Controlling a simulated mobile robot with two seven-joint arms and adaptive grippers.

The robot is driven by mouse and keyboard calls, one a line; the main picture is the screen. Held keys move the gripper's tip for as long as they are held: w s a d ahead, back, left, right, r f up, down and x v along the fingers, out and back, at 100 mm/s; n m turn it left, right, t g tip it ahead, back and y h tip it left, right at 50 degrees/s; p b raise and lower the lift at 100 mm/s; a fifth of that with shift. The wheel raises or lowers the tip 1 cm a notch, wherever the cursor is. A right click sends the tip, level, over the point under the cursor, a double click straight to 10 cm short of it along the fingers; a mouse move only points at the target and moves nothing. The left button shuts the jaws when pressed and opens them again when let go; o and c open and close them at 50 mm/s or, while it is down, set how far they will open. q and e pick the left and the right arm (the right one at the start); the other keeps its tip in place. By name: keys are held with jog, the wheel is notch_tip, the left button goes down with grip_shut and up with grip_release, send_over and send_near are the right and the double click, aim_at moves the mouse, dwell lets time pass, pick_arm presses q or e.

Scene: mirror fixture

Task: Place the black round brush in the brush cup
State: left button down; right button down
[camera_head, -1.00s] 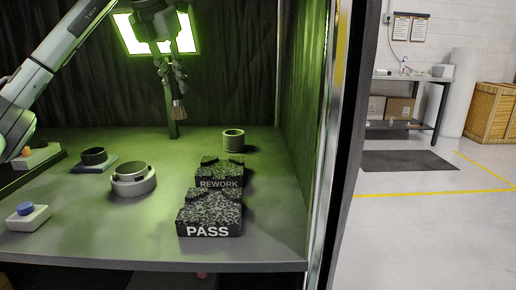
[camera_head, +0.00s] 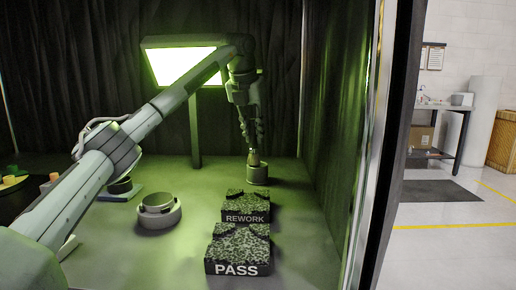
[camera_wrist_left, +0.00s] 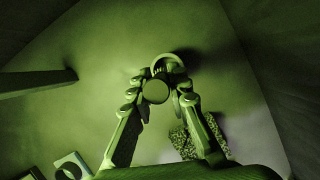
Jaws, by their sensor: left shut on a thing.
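My left gripper (camera_head: 252,142) points down at the back of the booth and is shut on the black round brush (camera_head: 253,158). The brush hangs upright, bristles down, just at the mouth of the brush cup (camera_head: 257,176). In the left wrist view the round end of the brush (camera_wrist_left: 156,92) sits between the fingers (camera_wrist_left: 158,88), and the cup's rim (camera_wrist_left: 186,60) shows behind it. The bristles overlap the cup's opening; I cannot tell how far inside they are. My right gripper is not in view.
The REWORK block (camera_head: 246,205) and PASS block (camera_head: 238,254) stand in front of the cup. A round grey fixture (camera_head: 159,211) stands to the left. A lit panel on a post (camera_head: 196,130) is behind. The booth's right wall (camera_head: 335,130) is near the cup.

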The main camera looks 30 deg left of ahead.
aim_at(257, 154)
pick_arm(q)
jog(key=shift+w+d+f, duration=0.2)
jog(key=shift+w+f, duration=0.2)
jog(key=shift+w, duration=0.2)
jog(key=shift+f, duration=2.05)
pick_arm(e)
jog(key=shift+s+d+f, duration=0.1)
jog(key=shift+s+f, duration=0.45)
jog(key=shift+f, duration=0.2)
pick_arm(q)
jog(key=shift+f, duration=0.1)
jog(key=c, duration=1.4)
grip_release()
jog(key=shift+c, duration=0.2)
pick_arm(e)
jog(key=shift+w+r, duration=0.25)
